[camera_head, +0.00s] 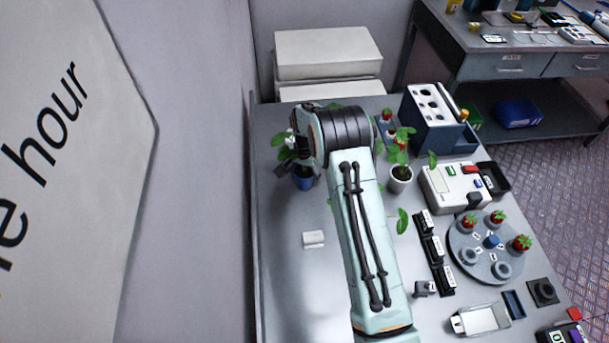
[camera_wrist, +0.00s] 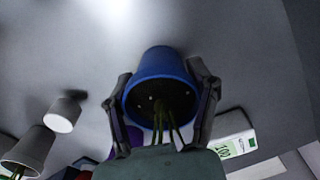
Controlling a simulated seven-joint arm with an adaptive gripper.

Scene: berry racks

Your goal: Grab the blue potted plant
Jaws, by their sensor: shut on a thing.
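The blue potted plant (camera_head: 303,180) is at the left of the table in the head view, with green leaves above its pot. In the wrist view its blue pot (camera_wrist: 162,66) sits between the two fingers of my gripper (camera_wrist: 160,75), with green stems running toward the camera. The fingers press on both sides of the pot. In the head view my gripper (camera_head: 292,150) is at the plant, and my arm partly hides the area beside it. I cannot tell whether the pot touches the table.
A white potted plant (camera_head: 400,180) stands right of my arm. A small white block (camera_head: 313,239) lies in front of the blue pot. A dark rack (camera_head: 432,118), a white device (camera_head: 455,186) and a round tray (camera_head: 484,268) with strawberries fill the right side. A wall borders the left.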

